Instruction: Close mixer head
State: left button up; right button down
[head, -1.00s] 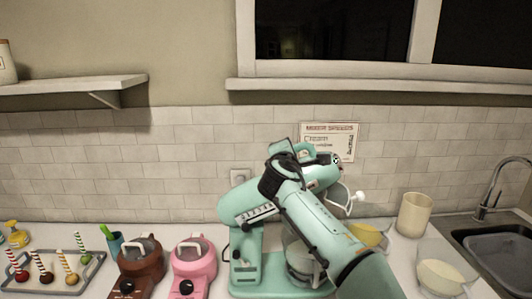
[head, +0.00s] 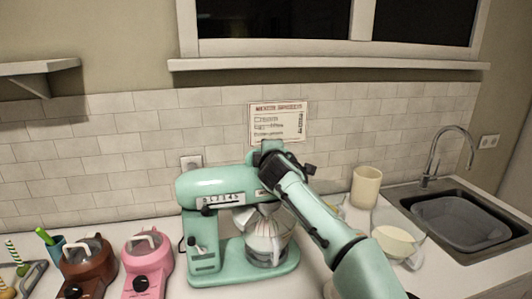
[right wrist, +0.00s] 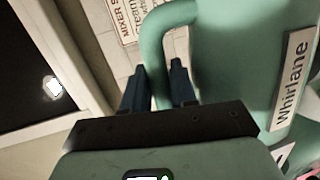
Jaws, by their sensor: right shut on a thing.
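The mint-green stand mixer (head: 215,183) stands on the counter, its head lying about level over the glass bowl (head: 268,245). My right gripper (head: 272,152) is at the front end of the mixer head, with its arm coming in from the lower right. In the right wrist view, the dark fingers (right wrist: 160,82) are shut around the curved green handle (right wrist: 158,35) of the head. The name "Whirlane" (right wrist: 292,80) shows on the head's side. My arm covers part of the bowl and the head's front. My left gripper is not in view.
Pink (head: 146,265) and brown (head: 88,268) small appliances stand left of the mixer. A cream cup (head: 365,187), a bowl of pale contents (head: 396,242) and the sink (head: 455,220) are to the right. A mixer-speed sign (head: 278,122) hangs on the tiled wall behind.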

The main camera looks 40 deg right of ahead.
jog(key=shift+f, duration=0.3)
jog(key=c, duration=1)
grip_release()
jog(key=shift+s+d, duration=0.1)
jog(key=shift+s+a+r, duration=0.1)
jog(key=shift+a, duration=0.1)
jog(key=b+v, duration=0.2)
jog(key=v, duration=0.2)
jog(key=shift+s+a+b, duration=0.1)
jog(key=shift+s+b, duration=0.1)
jog(key=shift+b, duration=0.1)
jog(key=b+v, duration=0.1)
jog(key=v, duration=0.7)
jog(key=shift+s+r+b, duration=0.15)
jog(key=shift+r+b, duration=0.05)
jog(key=shift+b, duration=0.2)
jog(key=shift+a, duration=0.1)
